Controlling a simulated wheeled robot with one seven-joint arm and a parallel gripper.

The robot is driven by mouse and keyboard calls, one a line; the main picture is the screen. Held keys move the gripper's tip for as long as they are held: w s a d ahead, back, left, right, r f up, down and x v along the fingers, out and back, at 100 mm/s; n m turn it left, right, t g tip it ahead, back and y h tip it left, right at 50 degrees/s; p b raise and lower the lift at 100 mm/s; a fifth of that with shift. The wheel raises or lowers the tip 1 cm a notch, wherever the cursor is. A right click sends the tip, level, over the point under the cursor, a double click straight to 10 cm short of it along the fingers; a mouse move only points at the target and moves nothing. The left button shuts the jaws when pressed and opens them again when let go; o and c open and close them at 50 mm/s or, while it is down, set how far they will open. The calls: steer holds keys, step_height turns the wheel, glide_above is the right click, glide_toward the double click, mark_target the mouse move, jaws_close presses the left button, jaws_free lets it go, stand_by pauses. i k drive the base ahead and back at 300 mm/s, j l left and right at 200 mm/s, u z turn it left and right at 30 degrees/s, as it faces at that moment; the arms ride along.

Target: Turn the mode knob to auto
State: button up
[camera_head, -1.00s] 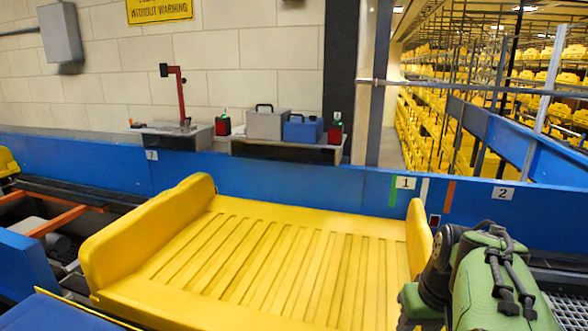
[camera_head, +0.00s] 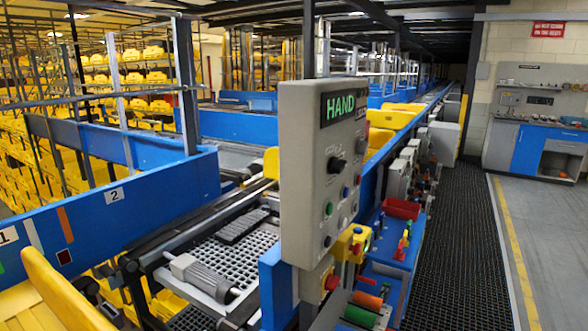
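A grey control panel (camera_head: 300,165) stands upright in the middle of the view. Its dark display (camera_head: 341,106) reads HAND in green letters. A black knob (camera_head: 336,165) sticks out of the panel face below the display; its labels and pointer are too small to read. Below it are a green button (camera_head: 329,209), a blue button (camera_head: 346,192) and other small controls. My gripper is not in view.
A blue wall (camera_head: 110,200) and conveyor lie left.

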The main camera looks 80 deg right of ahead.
mark_target(361, 148)
steer(key=z, duration=3.15)
steer(key=i+l+u, duration=0.1)
steer(key=l, duration=0.25)
steer(key=i+l+u, duration=0.15)
steer(key=l, duration=0.2)
steer(key=l+u, duration=0.1)
steer(key=l, duration=0.3)
steer(key=i+l+u, duration=0.15)
steer(key=l+u, duration=0.2)
steer(key=l, duration=0.2)
steer(key=i+l+u, duration=0.1)
steer(key=l+u, duration=0.3)
steer(key=l, duration=0.2)
steer(key=i+l+u, duration=0.15)
steer(key=k+l, duration=0.05)
